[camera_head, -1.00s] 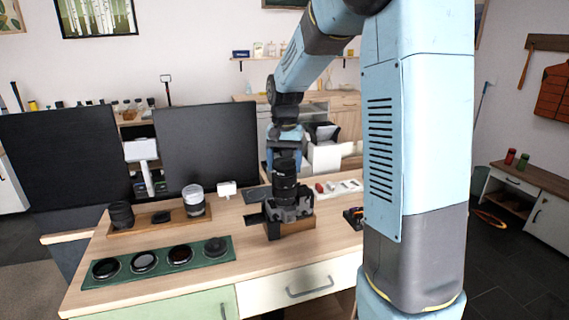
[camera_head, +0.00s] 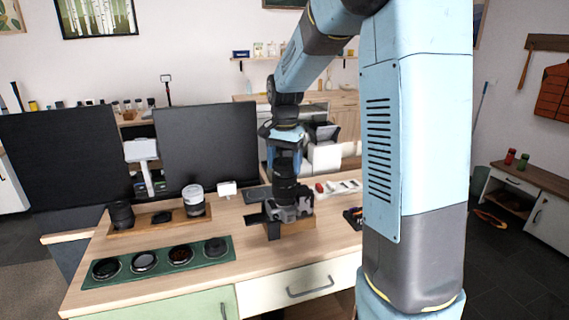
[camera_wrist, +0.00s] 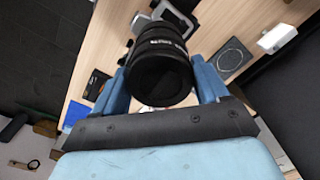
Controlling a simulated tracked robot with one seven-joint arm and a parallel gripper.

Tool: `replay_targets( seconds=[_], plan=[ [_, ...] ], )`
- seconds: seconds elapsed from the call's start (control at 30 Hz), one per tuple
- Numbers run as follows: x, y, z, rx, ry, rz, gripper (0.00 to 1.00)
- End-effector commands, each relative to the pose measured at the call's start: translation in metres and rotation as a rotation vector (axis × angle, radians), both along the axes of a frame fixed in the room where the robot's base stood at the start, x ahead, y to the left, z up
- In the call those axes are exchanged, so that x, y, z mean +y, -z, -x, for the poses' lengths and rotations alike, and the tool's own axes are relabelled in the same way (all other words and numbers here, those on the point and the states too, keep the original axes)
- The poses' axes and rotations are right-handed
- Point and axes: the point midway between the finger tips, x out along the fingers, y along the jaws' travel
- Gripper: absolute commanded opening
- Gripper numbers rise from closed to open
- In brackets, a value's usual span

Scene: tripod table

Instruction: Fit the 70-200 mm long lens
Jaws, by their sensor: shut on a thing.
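A black lens (camera_head: 286,177) stands upright on the camera body (camera_head: 288,211), which lies on a wooden block on the table. The lens looks in contact with the camera, but I cannot tell whether it is locked. My gripper (camera_head: 284,158) is above the camera and shut on the lens. In the wrist view, my blue fingers (camera_wrist: 162,88) flank the black lens (camera_wrist: 160,68), whose dark end faces me. Grey parts (camera_wrist: 172,14) show beyond it. The mount joint is hidden.
A wooden tray (camera_head: 150,229) holds a white lens (camera_head: 193,202) and a black lens (camera_head: 121,215). A green mat (camera_head: 214,261) with several round dark filters lies at the front left. Dark panels (camera_head: 206,145) stand behind the table.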

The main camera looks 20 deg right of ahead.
Motion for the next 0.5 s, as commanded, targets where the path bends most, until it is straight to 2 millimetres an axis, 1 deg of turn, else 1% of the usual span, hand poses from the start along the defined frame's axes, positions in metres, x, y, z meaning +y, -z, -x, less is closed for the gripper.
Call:
replay_targets(
  seconds=[0.03,0.33,0.4,0.43,0.5],
  plan=[
    [0.0003,0.0035,0.0018,0.009,0.015,0.0,0.4],
    [0.0002,0.0041,0.002,0.009,0.026,-0.001,0.4],
    [0.0003,0.0042,0.002,0.01,0.051,0.0,0.4],
    [0.0002,0.0042,0.0021,0.011,0.048,-0.001,0.77],
    [0.0001,0.004,0.002,0.009,0.047,-0.001,0.84]
  ],
)
